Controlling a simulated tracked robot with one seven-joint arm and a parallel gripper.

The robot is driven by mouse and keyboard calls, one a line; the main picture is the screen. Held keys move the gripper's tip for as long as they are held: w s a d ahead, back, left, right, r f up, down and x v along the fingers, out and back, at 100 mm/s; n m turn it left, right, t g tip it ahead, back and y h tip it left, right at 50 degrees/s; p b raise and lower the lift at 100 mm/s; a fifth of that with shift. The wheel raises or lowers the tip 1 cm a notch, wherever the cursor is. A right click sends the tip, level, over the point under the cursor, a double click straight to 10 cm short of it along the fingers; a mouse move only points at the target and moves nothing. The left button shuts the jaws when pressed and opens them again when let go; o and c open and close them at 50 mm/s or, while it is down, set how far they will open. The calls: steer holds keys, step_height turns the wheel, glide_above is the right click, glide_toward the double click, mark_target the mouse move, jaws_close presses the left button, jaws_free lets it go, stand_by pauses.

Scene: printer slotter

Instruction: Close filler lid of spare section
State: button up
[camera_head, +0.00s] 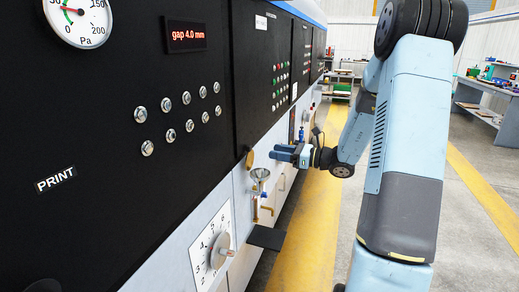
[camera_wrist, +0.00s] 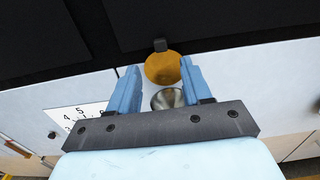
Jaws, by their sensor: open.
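A round brass-coloured lid (camera_wrist: 163,69) stands raised against the machine front, with a small dark piece at its top edge. In the head view the lid (camera_head: 250,160) shows edge-on above a metal funnel (camera_head: 260,174). The funnel's mouth (camera_wrist: 168,98) is uncovered and shows partly behind my gripper in the wrist view. My gripper (camera_head: 275,153) is open and empty, with its blue fingers pointing at the machine. In the wrist view its fingertips (camera_wrist: 160,67) lie either side of the lid in the picture. I cannot tell whether they touch it.
The black panel with buttons (camera_head: 180,115) and a gap display (camera_head: 187,37) is on the left. A numbered dial (camera_head: 213,248) is left of the funnel. A brass tap (camera_head: 266,209) and a dark shelf (camera_head: 267,238) are below it. The floor aisle (camera_head: 310,225) is clear.

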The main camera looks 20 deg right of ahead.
mark_target(251, 148)
steer(key=x, duration=0.9)
steer(key=shift+c, duration=0.4)
jaws_close()
